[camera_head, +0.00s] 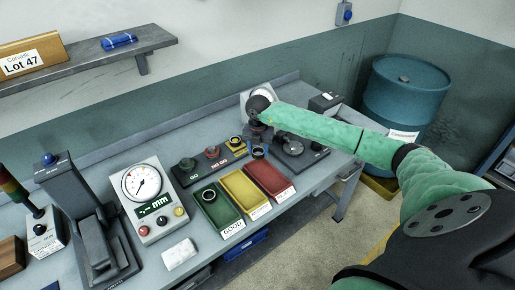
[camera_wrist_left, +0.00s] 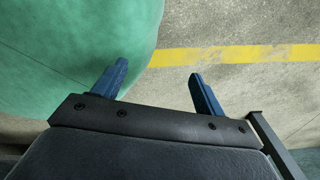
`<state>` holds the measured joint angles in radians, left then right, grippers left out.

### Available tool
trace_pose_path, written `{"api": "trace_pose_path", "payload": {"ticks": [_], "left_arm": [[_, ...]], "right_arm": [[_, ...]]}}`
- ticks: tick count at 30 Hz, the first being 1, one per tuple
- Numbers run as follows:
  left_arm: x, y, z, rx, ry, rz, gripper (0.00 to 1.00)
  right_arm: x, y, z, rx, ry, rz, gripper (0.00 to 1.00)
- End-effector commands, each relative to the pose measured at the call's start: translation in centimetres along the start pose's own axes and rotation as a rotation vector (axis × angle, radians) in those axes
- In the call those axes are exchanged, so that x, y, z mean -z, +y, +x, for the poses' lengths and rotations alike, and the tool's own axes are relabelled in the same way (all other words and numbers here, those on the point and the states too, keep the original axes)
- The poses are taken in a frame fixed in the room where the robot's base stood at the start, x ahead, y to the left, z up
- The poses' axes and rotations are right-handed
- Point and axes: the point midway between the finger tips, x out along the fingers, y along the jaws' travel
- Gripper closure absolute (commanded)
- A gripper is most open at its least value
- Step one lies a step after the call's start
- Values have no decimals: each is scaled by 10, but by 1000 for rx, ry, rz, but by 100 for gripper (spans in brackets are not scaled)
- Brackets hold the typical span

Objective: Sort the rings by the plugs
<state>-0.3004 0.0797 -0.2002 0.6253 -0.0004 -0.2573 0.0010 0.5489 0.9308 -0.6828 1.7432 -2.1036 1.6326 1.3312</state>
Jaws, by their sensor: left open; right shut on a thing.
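My right gripper (camera_head: 258,138) points down over the bench just right of the plug stand. It is shut on a small dark ring (camera_head: 259,152), partly hidden by the gripper. The black stand (camera_head: 213,174) marked "NO GO" carries a green plug (camera_head: 187,164), a red plug (camera_head: 212,152) and a yellow plug (camera_head: 236,142). In front lie a green tray (camera_head: 222,217) marked "GOOD", a yellow tray (camera_head: 246,195) and a red tray (camera_head: 269,181). One ring (camera_head: 209,195) lies in the green tray. My left gripper (camera_wrist_left: 156,84) is open and empty in the left wrist view.
A gauge with a dial (camera_head: 145,190) and a grey press (camera_head: 90,225) stand left on the bench. A black device with a round disc (camera_head: 290,147) stands right of my gripper. A white block (camera_head: 180,254) lies near the front edge. A blue barrel (camera_head: 405,90) stands beyond the bench.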

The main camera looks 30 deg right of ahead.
Motion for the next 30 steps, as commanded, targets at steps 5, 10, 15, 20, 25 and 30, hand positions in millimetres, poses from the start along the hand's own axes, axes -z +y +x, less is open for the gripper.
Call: {"api": "trace_pose_path", "payload": {"ticks": [5,10,15,20,25,30], "left_arm": [[3,-1,0,1,26,0,28],[4,-1,1,1,33,1,28],[4,0,4,0,32,1,28],[3,0,9,0,32,1,28],[19,-1,11,1,45,0,28],[36,-1,14,1,54,0,28]], "right_arm": [[-5,-3,0,-2,0,-104,83],[-5,-3,1,-1,0,-161,83],[-5,-3,11,-1,1,-168,83],[-4,-4,28,0,2,-168,83],[-5,-4,48,0,1,-166,83],[-5,-4,59,-1,-1,-167,83]]}}
